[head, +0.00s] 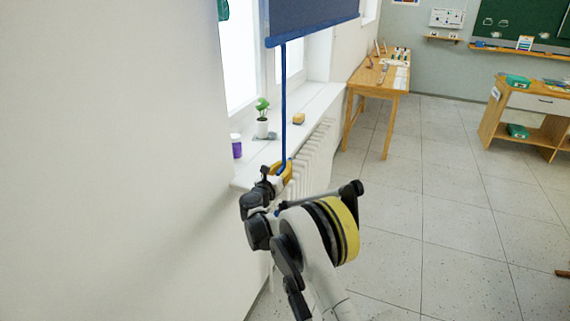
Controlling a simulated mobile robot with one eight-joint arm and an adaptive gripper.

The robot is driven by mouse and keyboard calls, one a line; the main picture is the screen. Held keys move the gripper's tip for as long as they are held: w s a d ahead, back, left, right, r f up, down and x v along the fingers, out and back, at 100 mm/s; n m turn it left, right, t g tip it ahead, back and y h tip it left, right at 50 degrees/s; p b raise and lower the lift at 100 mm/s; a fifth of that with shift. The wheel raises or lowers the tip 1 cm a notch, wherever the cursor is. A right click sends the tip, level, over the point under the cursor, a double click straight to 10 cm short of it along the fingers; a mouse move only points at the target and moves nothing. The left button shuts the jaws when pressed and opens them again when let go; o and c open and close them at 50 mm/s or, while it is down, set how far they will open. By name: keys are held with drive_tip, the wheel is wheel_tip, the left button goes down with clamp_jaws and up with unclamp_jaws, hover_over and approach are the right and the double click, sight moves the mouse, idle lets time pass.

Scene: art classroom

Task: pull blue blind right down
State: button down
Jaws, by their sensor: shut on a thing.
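The blue blind (310,17) hangs over the upper part of the window at the top of the head view, with a brighter blue bar along its lower edge. A thin blue pull cord (283,100) runs straight down from that bar. Its lower end reaches a yellow ring-like handle (285,170) just above the windowsill's front edge. My gripper (277,174) is at this handle and shut on it. The arm hides part of the handle and the fingertips.
The white windowsill (305,108) holds a potted plant (262,118), a purple cup (236,146) and a yellow sponge-like block (299,119). A white radiator (312,160) stands below. A wooden table (378,82) stands beyond.

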drive_tip(key=c, duration=1.4)
unclamp_jaws()
drive_tip(key=v, duration=1.2)
